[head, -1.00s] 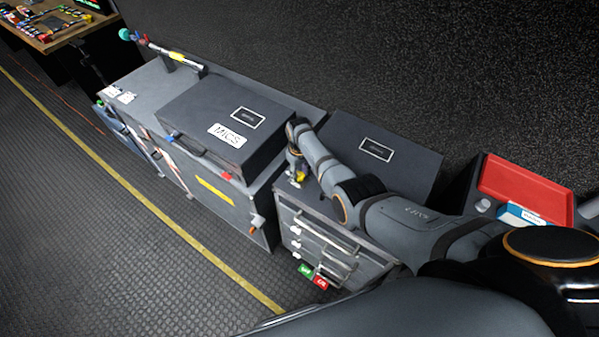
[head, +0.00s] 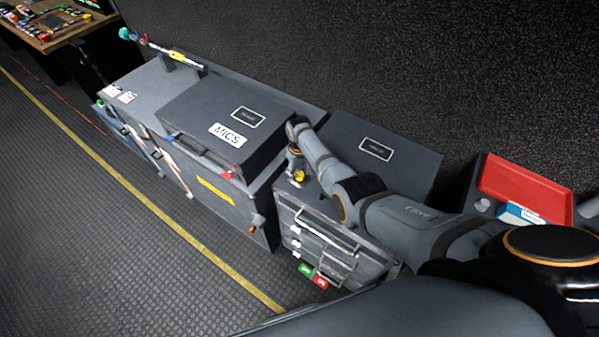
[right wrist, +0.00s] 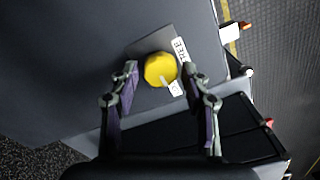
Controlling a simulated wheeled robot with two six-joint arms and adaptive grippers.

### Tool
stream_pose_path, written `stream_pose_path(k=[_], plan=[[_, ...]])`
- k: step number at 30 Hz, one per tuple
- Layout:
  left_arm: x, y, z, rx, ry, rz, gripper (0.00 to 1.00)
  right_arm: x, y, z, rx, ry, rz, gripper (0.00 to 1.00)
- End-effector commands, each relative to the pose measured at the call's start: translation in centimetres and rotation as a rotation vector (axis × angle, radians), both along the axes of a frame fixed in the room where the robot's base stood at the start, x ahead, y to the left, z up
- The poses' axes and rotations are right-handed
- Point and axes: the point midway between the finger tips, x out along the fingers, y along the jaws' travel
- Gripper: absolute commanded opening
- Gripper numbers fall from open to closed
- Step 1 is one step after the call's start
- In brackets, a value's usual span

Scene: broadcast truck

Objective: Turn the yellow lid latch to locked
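The yellow lid latch (right wrist: 160,69) is a round knob with a pale pointer mark, on a grey plate on the dark case lid. One label beside it reads "FREE" and the pointer lies toward the lower right, near a second small white label. In the head view the latch (head: 299,176) shows just under my right gripper (head: 296,172). In the right wrist view my right gripper (right wrist: 160,82) is open, with one finger on each side of the knob; I cannot tell whether they touch it. My left gripper is not in view.
A closed case marked MICS (head: 215,118) lies left of my right arm. A drawer unit (head: 325,240) with red and green tags stands below the latch. A red tray (head: 520,188) sits at the right. The ribbed floor at left is free.

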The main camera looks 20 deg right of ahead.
Motion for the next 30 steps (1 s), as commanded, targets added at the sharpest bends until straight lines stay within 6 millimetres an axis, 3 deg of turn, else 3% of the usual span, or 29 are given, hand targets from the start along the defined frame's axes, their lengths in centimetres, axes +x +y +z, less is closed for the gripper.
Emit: stream_pose_path(k=[10,14,17,24,30], plan=[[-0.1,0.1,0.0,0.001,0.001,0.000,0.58,-0.1,0.0,0.0,-0.001,0.003,0.001,0.58],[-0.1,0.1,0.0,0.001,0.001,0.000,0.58,0.0,0.0,0.9,0.000,0.001,0.001,0.58],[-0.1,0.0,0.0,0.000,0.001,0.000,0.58,-0.1,0.0,2.4,0.000,-0.001,0.001,0.58],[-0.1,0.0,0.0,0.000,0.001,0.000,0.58,0.0,0.0,8.3,0.000,-0.002,0.001,0.58],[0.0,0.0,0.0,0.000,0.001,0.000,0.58,-0.1,0.0,11.3,0.000,0.001,0.001,0.58]])
